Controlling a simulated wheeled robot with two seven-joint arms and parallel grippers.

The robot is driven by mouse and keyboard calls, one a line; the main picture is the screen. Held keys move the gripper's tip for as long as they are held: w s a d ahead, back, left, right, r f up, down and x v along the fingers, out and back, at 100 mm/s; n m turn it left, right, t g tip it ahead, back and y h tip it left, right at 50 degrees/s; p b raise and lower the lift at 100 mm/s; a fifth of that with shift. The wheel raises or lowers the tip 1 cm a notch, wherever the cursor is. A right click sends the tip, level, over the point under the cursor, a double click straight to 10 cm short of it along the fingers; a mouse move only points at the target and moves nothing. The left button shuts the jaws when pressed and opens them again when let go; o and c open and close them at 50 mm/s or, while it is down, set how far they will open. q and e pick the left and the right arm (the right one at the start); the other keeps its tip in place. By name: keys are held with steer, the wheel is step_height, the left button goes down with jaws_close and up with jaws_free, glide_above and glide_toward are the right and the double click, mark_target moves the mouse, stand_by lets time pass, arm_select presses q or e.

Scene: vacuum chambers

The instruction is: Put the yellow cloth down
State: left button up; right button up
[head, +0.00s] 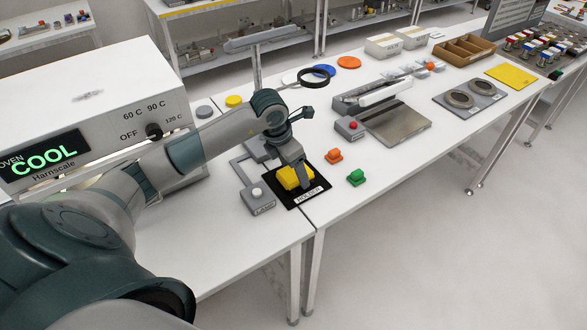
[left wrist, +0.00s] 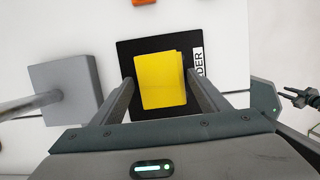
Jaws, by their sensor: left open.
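The yellow cloth (head: 290,178) lies on the black mat (head: 313,199) marked with a white label, near the table's front edge. In the left wrist view the cloth (left wrist: 160,80) looks folded and roughly flat, with the mat (left wrist: 127,50) showing around it. My left gripper (left wrist: 159,77) is open above the mat, one finger on each side of the cloth. In the head view my left gripper (head: 300,172) points down at the cloth and hides part of it. I cannot tell whether the fingers touch the cloth. I do not make out my right gripper.
A grey button box (head: 258,198) stands left of the mat. An orange block (head: 333,156) and a green block (head: 356,177) stand right of it. A grey stand base (left wrist: 65,90) is close by. The oven (head: 95,110) is behind my left arm.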

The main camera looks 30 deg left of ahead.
mark_target(285, 176)
arm_select(q)
steer(key=shift+r, duration=0.15)
steer(key=shift+r, duration=0.15)
steer(key=shift+s+r, duration=0.1)
steer(key=shift+r, duration=0.2)
steer(key=b+v, duration=0.3)
steer(key=v, duration=0.8)
